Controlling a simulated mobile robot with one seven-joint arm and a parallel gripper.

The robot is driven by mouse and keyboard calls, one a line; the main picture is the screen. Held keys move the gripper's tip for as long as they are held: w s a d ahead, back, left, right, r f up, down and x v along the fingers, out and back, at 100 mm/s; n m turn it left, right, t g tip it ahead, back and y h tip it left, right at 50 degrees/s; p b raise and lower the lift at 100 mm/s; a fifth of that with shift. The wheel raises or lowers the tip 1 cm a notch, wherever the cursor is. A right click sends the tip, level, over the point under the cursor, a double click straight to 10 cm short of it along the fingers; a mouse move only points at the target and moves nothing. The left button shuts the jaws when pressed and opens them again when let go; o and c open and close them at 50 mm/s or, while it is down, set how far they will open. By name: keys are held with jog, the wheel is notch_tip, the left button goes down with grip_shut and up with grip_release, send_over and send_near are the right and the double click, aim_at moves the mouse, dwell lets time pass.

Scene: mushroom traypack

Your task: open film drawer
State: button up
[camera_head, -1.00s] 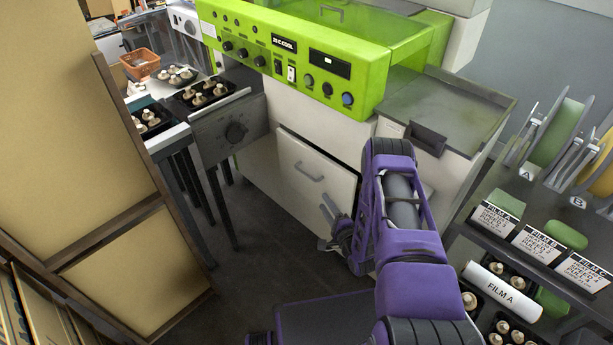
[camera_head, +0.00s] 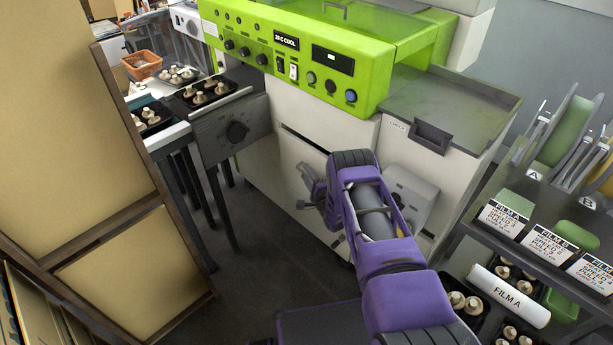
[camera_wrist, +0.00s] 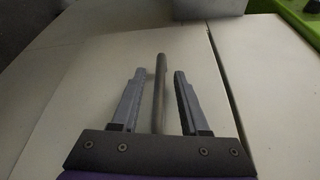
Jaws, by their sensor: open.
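The film drawer's white front panel (camera_head: 295,150) sits low in the white machine body, with a dark gap along its top edge. Its surface also fills much of the wrist view (camera_wrist: 95,65). My gripper (camera_head: 303,187) is at the drawer front, its fingers open. In the wrist view, the grey bar handle (camera_wrist: 160,92) stands between the two open fingers of my gripper (camera_wrist: 158,88), with space on both sides. In the head view my gripper and arm hide most of the handle and the panel's right part.
The green control panel (camera_head: 300,55) juts out above the drawer. A grey box (camera_head: 408,190) is on the machine's side, right of my arm. A shelf with film labels (camera_head: 505,218) and a film A roll (camera_head: 508,296) is at right. Partition panels (camera_head: 80,150) stand left. Dark floor is open between.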

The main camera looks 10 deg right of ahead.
jog(key=shift+w, duration=0.15)
jog(key=shift+c, duration=0.3)
grip_shut()
dwell(1.1)
